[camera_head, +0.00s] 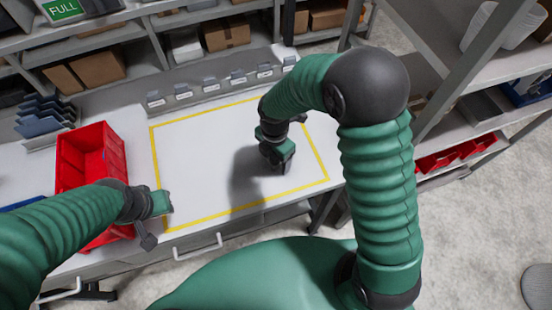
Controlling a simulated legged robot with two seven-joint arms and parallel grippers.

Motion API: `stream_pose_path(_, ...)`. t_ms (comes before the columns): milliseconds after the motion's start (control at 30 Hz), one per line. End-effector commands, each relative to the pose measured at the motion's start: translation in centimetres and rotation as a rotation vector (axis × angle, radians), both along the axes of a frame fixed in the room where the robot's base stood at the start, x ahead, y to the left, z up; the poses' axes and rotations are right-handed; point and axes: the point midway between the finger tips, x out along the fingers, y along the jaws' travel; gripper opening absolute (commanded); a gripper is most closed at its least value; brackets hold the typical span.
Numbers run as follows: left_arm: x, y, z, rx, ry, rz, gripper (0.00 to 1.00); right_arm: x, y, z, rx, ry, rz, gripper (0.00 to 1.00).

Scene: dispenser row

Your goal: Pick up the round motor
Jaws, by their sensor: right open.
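I cannot make out a round motor in the head view. My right gripper (283,169) is open and points down over the right part of the white work area (205,155) framed by yellow tape. Its dark fingertips are close to the tabletop, and the gripper and arm hide what lies directly behind them. My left gripper (163,203) is at the left edge of the taped area, beside the red bin, and its fingers are too unclear to read. A row of several small grey dispensers (211,84) with white labels stands along the table's back edge.
A red bin (117,150) stands left of the taped area, partly behind my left arm. Blue-grey stacked trays (42,118) are at the far left. Shelves with cardboard boxes (226,34) rise behind, and a grey rack (470,85) stands right. The taped area's left half looks clear.

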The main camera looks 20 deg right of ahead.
Motion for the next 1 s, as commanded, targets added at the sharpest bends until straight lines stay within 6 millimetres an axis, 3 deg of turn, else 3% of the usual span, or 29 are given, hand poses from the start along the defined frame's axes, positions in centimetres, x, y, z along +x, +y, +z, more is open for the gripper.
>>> stream_pose_path(167,0.01,0.0,-0.03,0.0,0.0,0.0,0.29,0.09,-0.03,-0.07,0.0,-0.001,-0.001,0.7)
stream_pose_path(700,0.01,-0.01,-0.02,0.0,0.0,0.0,0.29,0.04,0.0,-0.01,0.0,-0.001,-0.001,0.01)
stream_pose_path(1000,0.02,-0.01,-0.03,0.0,0.0,0.0,0.29,0.03,0.01,0.0,0.0,-0.001,-0.001,0.0)
